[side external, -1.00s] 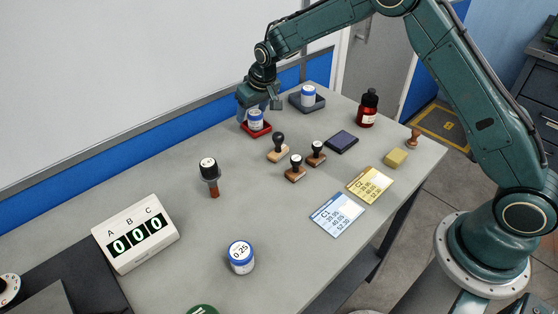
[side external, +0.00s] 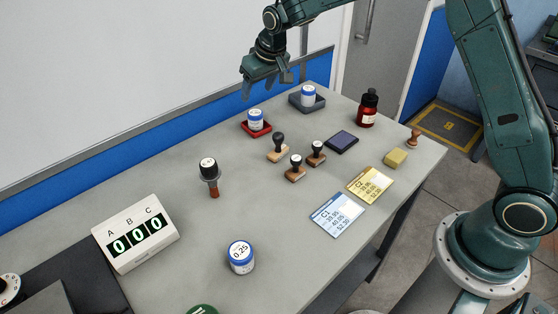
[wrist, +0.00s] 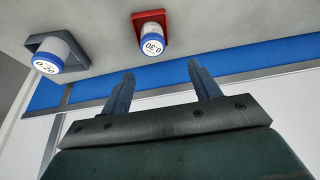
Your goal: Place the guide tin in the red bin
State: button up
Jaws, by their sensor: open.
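A white tin with a blue band (side external: 255,118) stands upright in the red bin (side external: 268,132) at the back of the bench. In the wrist view this tin (wrist: 151,43) reads about 0.30 and sits in the red bin (wrist: 137,17). A similar tin (side external: 308,95) stands in the dark grey bin (side external: 294,105) to its right. A third tin, marked 0.25 (side external: 240,260), stands on the bench at the front. Which one is the guide tin, I cannot tell. My gripper (side external: 266,84) is open and empty, above and apart from the red bin.
Several stamps (side external: 278,148), a dark ink pad (side external: 341,144), a red bottle (side external: 368,107), a yellow block (side external: 396,158) and two price cards (side external: 338,214) lie to the right. A counter box (side external: 136,233) stands at left.

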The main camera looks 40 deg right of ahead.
dwell(0.3)
jog(key=s+d+r, duration=0.3)
jog(key=s+r, duration=1.1)
jog(key=s, duration=0.5)
jog(key=s+d+f+t, duration=0.1)
jog(key=s, duration=2)
jog(key=shift+s+f, duration=0.25)
jog(key=shift+s, duration=0.15)
